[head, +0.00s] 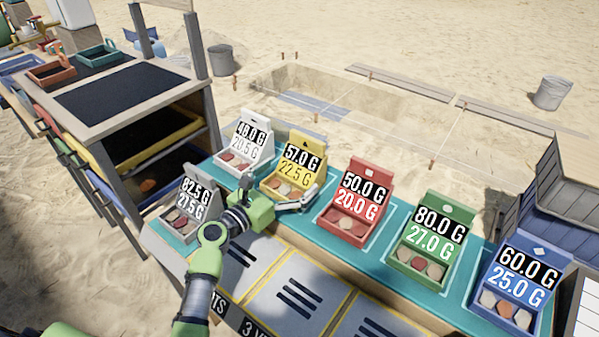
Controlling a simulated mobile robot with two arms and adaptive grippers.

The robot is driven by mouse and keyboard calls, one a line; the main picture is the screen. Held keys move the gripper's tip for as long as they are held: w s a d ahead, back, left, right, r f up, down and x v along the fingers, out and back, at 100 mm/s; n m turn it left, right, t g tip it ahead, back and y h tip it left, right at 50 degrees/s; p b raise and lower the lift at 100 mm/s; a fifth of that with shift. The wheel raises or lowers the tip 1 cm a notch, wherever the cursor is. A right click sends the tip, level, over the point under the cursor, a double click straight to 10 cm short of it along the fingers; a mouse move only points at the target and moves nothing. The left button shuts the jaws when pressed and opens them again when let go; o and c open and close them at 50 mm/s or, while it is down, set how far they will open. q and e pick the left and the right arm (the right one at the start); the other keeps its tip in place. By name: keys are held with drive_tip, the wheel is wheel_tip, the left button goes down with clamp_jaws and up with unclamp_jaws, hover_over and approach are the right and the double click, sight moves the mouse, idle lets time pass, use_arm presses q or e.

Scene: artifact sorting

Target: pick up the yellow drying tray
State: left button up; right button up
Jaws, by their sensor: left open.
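A yellow tray (303,148), marked 57.0 G and 22.5 G, stands on the teal-topped counter with several flat pieces in its front. My left gripper (281,188) is open at the front of this tray, one finger by its left side and the other by its right front corner. I cannot tell whether the fingers touch it. A second yellow-rimmed tray (170,143) sits in the dark rack at the left, partly hidden inside. My right gripper is not in view.
On the teal counter (462,300) stand a white tray (247,133), a grey tray (203,187), a red tray (372,172), a green tray (452,208) and a blue tray (541,240), with narrow gaps. Sand lies behind, with a roped pit and metal buckets.

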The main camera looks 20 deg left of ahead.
sight(298, 165)
use_arm(q)
drive_tip(key=b+x, duration=0.1)
drive_tip(key=x, duration=0.3)
drive_tip(key=shift+w+r, duration=0.1)
drive_tip(key=shift+w, duration=0.35)
drive_tip(key=shift+s, duration=0.1)
drive_tip(key=c, duration=1.4)
drive_tip(key=shift+o, duration=0.2)
drive_tip(key=shift+r, duration=0.1)
